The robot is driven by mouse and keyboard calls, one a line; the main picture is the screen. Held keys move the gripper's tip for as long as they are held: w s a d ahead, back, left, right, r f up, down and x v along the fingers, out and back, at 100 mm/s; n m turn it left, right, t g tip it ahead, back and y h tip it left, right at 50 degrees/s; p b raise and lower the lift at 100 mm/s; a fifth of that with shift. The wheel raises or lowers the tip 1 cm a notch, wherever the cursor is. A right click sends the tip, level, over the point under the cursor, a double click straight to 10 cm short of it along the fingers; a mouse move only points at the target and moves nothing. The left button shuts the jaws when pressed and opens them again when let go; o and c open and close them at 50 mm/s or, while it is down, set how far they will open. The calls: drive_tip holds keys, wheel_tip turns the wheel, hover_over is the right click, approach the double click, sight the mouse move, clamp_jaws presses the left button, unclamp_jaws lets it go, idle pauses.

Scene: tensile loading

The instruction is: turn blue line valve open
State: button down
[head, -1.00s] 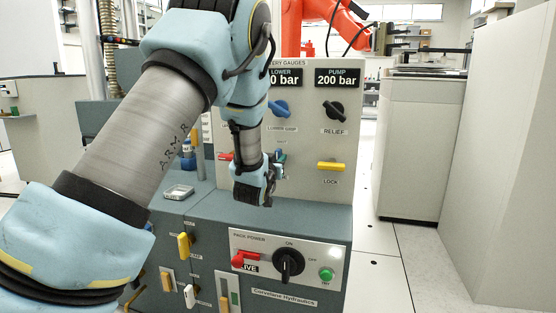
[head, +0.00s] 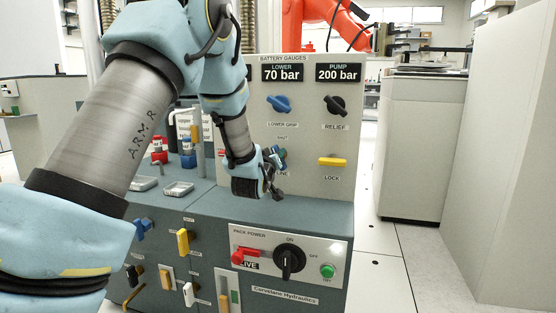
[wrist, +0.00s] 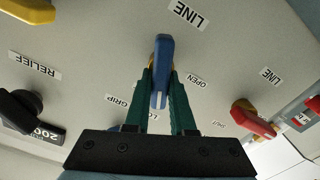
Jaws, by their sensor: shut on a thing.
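The blue line valve lever (wrist: 163,48) is on the pale panel, in the middle of the wrist view. It sits on a yellow base and lies between my gripper's two green fingers. My gripper (wrist: 161,80) is shut on this lever. An OPEN label (wrist: 198,80) is to the right of the lever, and a LINE label (wrist: 188,14) is above it. In the head view my gripper (head: 274,170) is at the panel's lower left, and its fingers hide most of the lever. The lever's exact angle is hard to judge there.
The blue lower grip knob (head: 278,104) is above my gripper. The black relief knob (head: 335,105) and yellow lock lever (head: 332,161) are to the right. A red lever (wrist: 252,118) is close by in the wrist view. The pack power panel (head: 310,246) is below.

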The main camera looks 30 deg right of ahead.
drive_tip(key=n, duration=0.2)
drive_tip(key=n+b, duration=0.1)
drive_tip(key=n, duration=0.1)
drive_tip(key=n+b, duration=0.1)
drive_tip(key=n, duration=0.1)
drive_tip(key=shift+w+a+f+n, duration=0.25)
drive_tip(key=shift+f+n, duration=0.05)
drive_tip(key=n+b, duration=0.1)
drive_tip(key=n, duration=0.3)
drive_tip(key=shift+f, duration=0.2)
drive_tip(key=shift+f+n, duration=0.1)
drive_tip(key=shift+n, duration=1.1)
drive_tip(key=c, duration=0.8)
unclamp_jaws()
drive_tip(key=shift+o, duration=0.2)
